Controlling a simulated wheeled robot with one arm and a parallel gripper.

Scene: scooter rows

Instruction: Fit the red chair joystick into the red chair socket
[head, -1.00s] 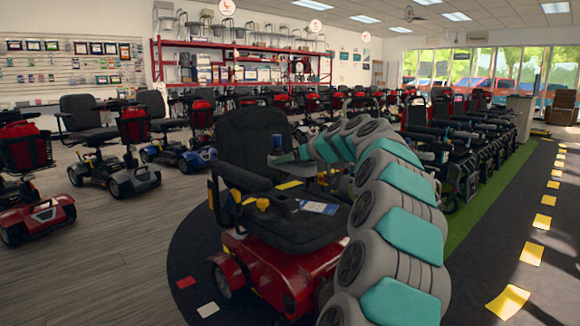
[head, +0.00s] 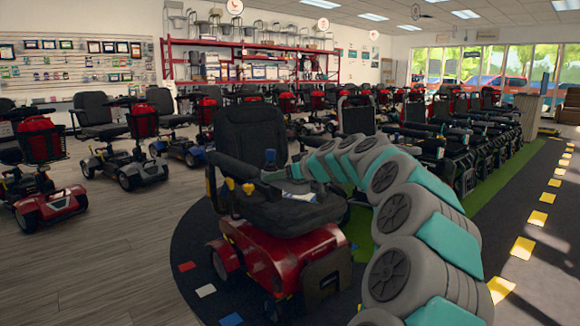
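The red chair (head: 275,250) has a red base and a black padded seat and back. It stands just ahead on a dark round mat. My grey and teal arm curves in from the lower right, and its end, my gripper (head: 268,176), is over the seat by the chair's armrests. The fingers are too small and dark to tell open from shut. A small dark blue upright piece (head: 270,158) shows at the arm's end; I cannot tell whether it is the joystick or whether it is held. I cannot make out the socket.
A white card (head: 298,196) lies on the seat. Flat red, white and blue patches lie on the mat (head: 195,235). Rows of scooters stand at left (head: 45,180) and behind. A row of dark chairs (head: 455,145) stands at right. Wooden floor (head: 100,260) is clear at front left.

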